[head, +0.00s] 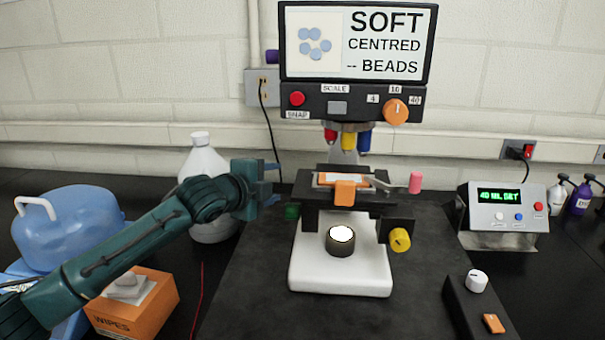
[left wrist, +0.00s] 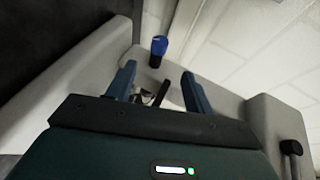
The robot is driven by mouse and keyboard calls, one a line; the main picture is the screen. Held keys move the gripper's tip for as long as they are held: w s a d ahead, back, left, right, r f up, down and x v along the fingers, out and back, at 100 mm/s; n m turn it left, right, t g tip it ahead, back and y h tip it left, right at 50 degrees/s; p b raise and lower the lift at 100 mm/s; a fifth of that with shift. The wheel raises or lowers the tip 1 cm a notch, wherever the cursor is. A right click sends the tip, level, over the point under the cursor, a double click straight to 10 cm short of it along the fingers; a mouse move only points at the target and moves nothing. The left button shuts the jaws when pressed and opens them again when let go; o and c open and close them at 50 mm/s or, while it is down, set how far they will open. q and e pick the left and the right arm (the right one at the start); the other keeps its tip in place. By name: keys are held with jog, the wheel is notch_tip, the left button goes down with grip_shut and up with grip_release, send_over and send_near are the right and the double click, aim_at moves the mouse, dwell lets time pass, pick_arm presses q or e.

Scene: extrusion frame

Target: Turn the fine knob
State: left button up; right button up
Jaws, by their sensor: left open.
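A microscope stands on a dark mat, with a white base (head: 340,277) and a screen on top. No knob carries a readable "fine" label. A yellow knob (head: 400,239) is on the right of its stage, a dark green knob (head: 291,211) on the left, and a purple knob (head: 271,56) beside the screen's left edge. My left gripper (head: 272,183) is open and empty, left of the stage and above the green knob, apart from it. In the left wrist view, a blue knob (left wrist: 159,46) shows beyond the open fingers. My right gripper is out of view.
A white jug (head: 204,165) stands behind my left arm. A blue water container (head: 70,232) and an orange wipes box (head: 133,303) are at the left. A display box (head: 505,208) stands at the right, and a small control box (head: 480,305) at the front right.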

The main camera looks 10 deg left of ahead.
pick_arm(q)
jog(key=p+x, duration=0.1)
jog(key=x, duration=1.1)
jog(key=shift+f, duration=0.1)
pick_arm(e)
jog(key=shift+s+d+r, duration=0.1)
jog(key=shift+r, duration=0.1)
